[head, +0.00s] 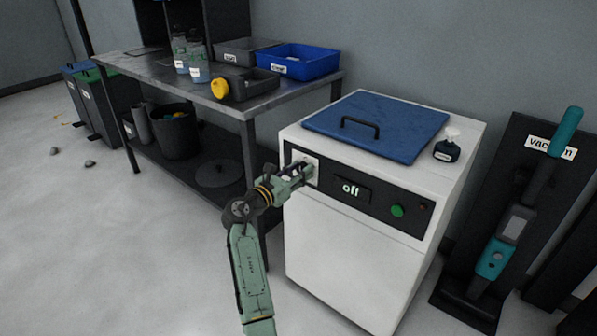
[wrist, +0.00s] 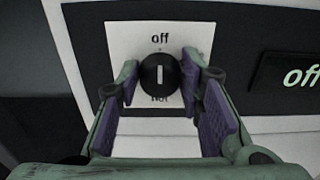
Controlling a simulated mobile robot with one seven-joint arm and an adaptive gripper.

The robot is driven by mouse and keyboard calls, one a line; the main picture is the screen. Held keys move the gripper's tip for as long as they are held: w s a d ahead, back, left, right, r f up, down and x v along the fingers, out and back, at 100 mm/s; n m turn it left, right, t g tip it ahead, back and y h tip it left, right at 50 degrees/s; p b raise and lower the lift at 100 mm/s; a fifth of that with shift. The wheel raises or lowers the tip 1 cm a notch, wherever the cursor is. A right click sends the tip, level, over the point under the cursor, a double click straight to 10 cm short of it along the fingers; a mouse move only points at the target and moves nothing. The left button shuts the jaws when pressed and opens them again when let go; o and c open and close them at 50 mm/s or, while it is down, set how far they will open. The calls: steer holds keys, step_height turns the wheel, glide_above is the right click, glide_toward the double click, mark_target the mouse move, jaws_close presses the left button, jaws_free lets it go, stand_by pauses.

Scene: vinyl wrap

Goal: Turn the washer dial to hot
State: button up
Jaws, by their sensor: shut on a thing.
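The washer (head: 345,255) is a white box with a blue lid (head: 385,130) and a dark front panel. Its dial (wrist: 160,75) is a round black knob with a white line on a white plate, seen in the wrist view. The line stands upright, with "off" above the knob and a word, partly hidden, that looks like "hot" below. The display (head: 351,190) reads "off". My gripper (wrist: 160,84) is at the dial, with one finger on each side of it, shut on the knob. In the head view my gripper (head: 303,170) covers most of the dial.
A green button (head: 397,211) is on the panel's right. A small dark bottle (head: 447,150) stands on the washer top. A metal table (head: 150,70) with a blue bin (head: 298,62) is at left. A vacuum (head: 500,245) stands at right. The floor in front is clear.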

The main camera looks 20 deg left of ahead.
steer(key=shift+m, duration=0.3)
steer(key=m, duration=0.3)
steer(key=shift+d+m, duration=0.15)
steer(key=shift+m, duration=0.15)
steer(key=shift+f+m+b, duration=0.15)
steer(key=shift+m+b, duration=3.3)
steer(key=shift+m, duration=1.8)
steer(key=shift+f+m+b, duration=0.15)
steer(key=shift+m+b, duration=3.35)
steer(key=shift+m, duration=1.8)
steer(key=shift+f+m+b, duration=0.15)
steer(key=shift+m+b, duration=3.3)
steer(key=shift+m, duration=1.8)
steer(key=o, duration=1.1)
steer(key=shift+o, duration=0.2)
